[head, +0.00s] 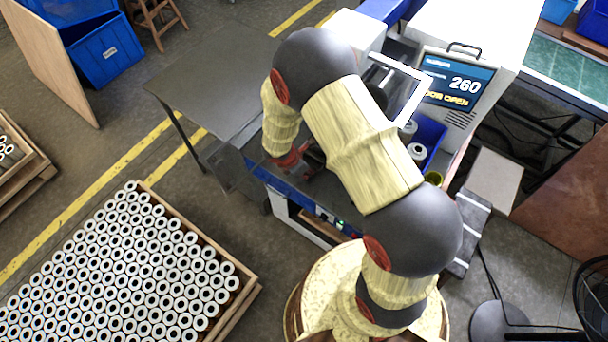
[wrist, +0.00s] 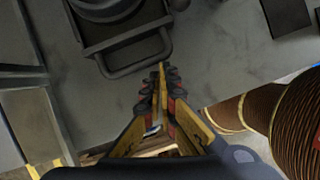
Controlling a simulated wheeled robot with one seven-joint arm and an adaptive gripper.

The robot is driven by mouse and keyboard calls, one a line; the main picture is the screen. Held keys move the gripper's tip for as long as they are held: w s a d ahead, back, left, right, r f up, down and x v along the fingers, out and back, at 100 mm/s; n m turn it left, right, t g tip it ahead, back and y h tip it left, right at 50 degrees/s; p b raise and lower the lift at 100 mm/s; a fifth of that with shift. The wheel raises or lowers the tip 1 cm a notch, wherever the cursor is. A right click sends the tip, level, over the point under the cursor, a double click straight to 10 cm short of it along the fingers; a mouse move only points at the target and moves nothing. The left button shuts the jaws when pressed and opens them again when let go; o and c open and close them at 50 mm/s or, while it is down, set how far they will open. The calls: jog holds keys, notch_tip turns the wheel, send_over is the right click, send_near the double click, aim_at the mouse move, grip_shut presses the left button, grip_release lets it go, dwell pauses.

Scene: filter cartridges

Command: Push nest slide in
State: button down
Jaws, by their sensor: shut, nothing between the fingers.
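My gripper (wrist: 161,72) is shut and empty, with its fingertips together in the middle of the wrist view. A dark slide with a looped front handle (wrist: 136,62), which looks like the nest slide, is at the top of that view. The fingertips are just below the handle's right corner; I cannot tell whether they touch it. In the head view my arm covers most of the machine front, and the slide cannot be made out there.
The machine's screen (head: 456,82) reads 260 and "DOOR OPEN". A blue bin (head: 430,134) with cartridges stands right of my arm. A grey table (head: 215,78) is behind left. A wooden crate of white cartridges (head: 240,290) fills the lower left. In the wrist view, brown ribbed cylinders (wrist: 285,115) are at right.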

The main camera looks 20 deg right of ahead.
jog(key=w+d, duration=0.1)
jog(key=d, duration=0.1)
jog(key=w+d, duration=0.3)
jog(key=d, duration=0.1)
jog(key=shift+w+d+p, duration=0.25)
jog(key=shift+d+p, duration=0.05)
jog(key=shift+d, duration=0.05)
jog(key=a, duration=0.2)
jog(key=s+a, duration=0.1)
jog(key=a, duration=0.1)
jog(key=shift+a+r, duration=0.2)
jog(key=p+v, duration=0.1)
jog(key=v, duration=0.8)
jog(key=shift+s+r+p, duration=0.2)
jog(key=shift+p, duration=0.15)
